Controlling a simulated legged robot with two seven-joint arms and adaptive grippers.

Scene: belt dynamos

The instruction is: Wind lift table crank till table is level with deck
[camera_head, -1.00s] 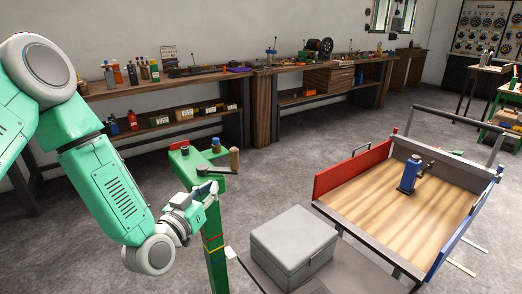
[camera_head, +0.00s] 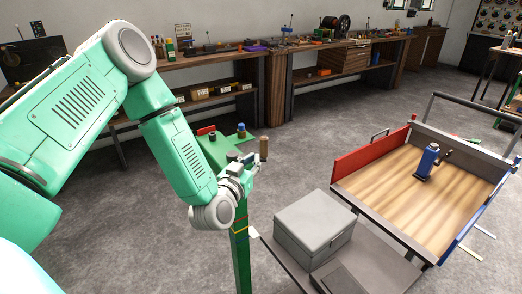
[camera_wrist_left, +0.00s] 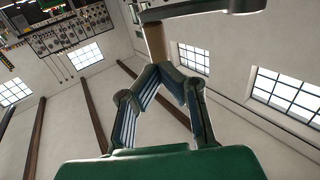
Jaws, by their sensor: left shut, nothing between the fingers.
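The green crank post (camera_head: 241,255) stands left of centre in the head view, with coloured bands on it. Its upright wooden crank handle (camera_head: 263,148) sits at the top right; in the left wrist view the handle (camera_wrist_left: 157,42) hangs from a pale crank arm (camera_wrist_left: 200,10). My left gripper (camera_head: 250,166) is beside the post top, just below the handle. Its fingers (camera_wrist_left: 170,70) meet at their tips, empty, close to the handle; contact is unclear. The grey lift table (camera_head: 382,268) carries a grey box (camera_head: 312,222). The wooden deck (camera_head: 400,195) adjoins at right; the height difference is hard to judge.
The deck has a red side board (camera_head: 370,152) and carries a blue upright device (camera_head: 427,162). Workbenches with tools (camera_head: 230,62) line the back wall. Grey floor (camera_head: 310,130) is open between the post, the deck and the benches.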

